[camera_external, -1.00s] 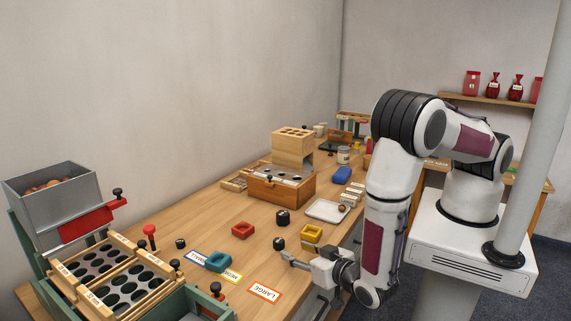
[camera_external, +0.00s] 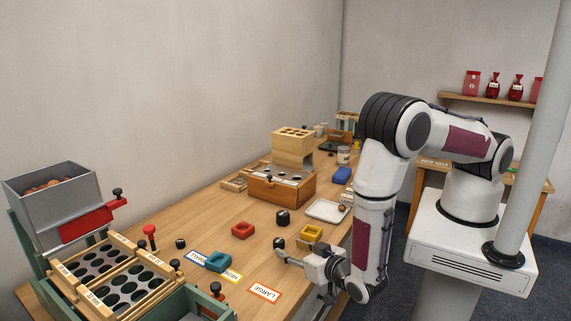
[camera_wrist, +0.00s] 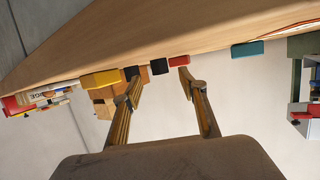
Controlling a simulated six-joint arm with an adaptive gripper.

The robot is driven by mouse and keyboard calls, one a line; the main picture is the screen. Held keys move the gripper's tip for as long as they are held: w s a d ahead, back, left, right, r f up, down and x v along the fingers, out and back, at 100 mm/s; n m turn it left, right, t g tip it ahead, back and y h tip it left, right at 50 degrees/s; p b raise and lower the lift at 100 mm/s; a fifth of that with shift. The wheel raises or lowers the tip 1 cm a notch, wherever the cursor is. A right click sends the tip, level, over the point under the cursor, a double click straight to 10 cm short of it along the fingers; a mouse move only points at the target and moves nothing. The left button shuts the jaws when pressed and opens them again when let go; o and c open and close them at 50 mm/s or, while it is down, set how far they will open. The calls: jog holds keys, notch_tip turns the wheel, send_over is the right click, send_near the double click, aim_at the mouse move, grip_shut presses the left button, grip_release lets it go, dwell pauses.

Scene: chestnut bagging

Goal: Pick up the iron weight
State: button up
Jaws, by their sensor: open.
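Several small black pieces stand on the wooden bench: one (camera_external: 283,216) near the middle, one (camera_external: 279,243) close to my gripper, and a smaller one (camera_external: 180,243) to the left. I cannot tell for sure which is the iron weight. My gripper (camera_external: 284,258) is open and empty, low over the bench, just in front of the nearer black piece. In the wrist view, my two fingers (camera_wrist: 159,82) stand apart, with two dark blocks (camera_wrist: 159,66) seen beyond and between their tips, against the bench, which appears upside down.
Size cards, including LARGE (camera_external: 265,292), lie to the front left. A white tray (camera_external: 326,211) and a wooden box (camera_external: 282,187) stand farther back.

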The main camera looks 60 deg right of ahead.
aim_at(282, 245)
jog(key=shift+w, duration=0.1)
jog(key=shift+x, duration=2.55)
grip_shut()
